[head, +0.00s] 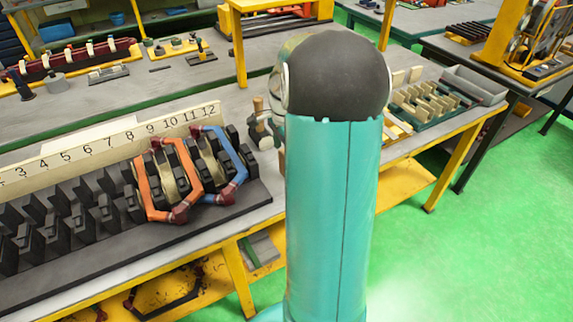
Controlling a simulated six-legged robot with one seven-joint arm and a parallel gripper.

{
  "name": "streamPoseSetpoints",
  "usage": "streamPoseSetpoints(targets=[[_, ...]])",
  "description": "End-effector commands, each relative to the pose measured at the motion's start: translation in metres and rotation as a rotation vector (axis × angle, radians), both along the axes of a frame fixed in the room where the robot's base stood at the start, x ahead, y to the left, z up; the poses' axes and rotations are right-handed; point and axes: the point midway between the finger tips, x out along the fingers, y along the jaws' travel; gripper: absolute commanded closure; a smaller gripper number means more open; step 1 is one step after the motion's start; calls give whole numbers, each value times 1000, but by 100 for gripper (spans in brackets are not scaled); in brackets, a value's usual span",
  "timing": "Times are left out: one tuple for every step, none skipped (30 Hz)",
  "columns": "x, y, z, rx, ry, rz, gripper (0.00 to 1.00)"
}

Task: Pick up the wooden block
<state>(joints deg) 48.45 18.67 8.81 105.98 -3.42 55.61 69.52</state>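My own teal arm column with its black cap fills the middle of the head view, and my gripper does not show. Small pale wooden-looking blocks (398,78) stand on the bench just right of the arm. Several more pale pieces (432,104) sit in rows on a green tray (462,112) farther right. I cannot tell which one is the task's wooden block, and one may be hidden behind the arm. A small brown upright piece (258,104) stands left of the arm among dark and metallic parts that I cannot make out.
A dark slotted stator (95,225) with orange (152,190) and blue (232,165) coils lies at left, before a numbered wooden strip (90,150). A grey bin (475,85) is at the bench's right end. Green floor (480,250) is clear at lower right.

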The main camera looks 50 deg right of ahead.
Motion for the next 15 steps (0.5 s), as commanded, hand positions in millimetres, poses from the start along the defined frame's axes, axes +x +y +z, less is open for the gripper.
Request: streamPoseSetpoints(targets=[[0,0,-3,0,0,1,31],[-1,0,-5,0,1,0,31],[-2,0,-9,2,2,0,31],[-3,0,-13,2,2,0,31],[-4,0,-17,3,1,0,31],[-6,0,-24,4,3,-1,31],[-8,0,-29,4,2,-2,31],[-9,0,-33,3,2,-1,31],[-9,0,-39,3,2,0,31],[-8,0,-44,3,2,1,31],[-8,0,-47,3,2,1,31],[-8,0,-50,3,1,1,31],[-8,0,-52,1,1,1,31],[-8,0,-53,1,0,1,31],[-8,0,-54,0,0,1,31]])
